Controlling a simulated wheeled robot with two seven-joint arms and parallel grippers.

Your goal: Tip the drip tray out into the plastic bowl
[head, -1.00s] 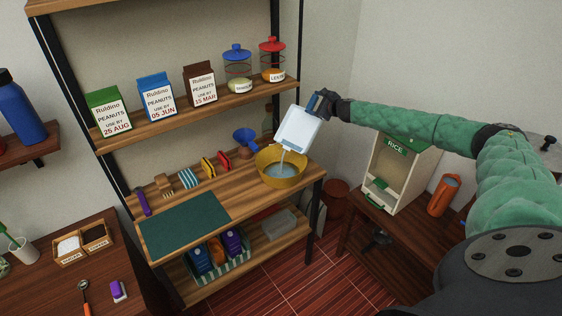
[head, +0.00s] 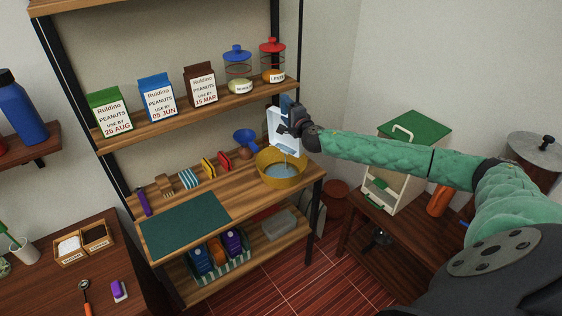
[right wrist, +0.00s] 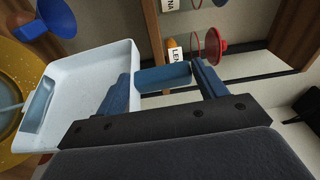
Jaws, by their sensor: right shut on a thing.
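The white drip tray (head: 277,133) is tilted steeply above the mustard-yellow plastic bowl (head: 264,162) on the wooden shelf top. A thin stream falls from its lower edge into pale liquid inside the bowl. My right gripper (head: 292,118) is shut on the tray at its upper right side and partly hides it. In the right wrist view the tray (right wrist: 92,72) fills the left, with a blue block (right wrist: 164,77) between the fingers of my gripper (right wrist: 162,72). The bowl (right wrist: 10,60) shows partly at the left edge there. My left gripper is out of view.
A blue funnel (head: 245,141) stands behind the bowl. Lidded jars (head: 272,62) and peanut cartons (head: 157,98) line the shelf above. A dark green mat (head: 184,222) lies bare to the left. A green-lidded bin (head: 416,130) stands right, beneath my arm.

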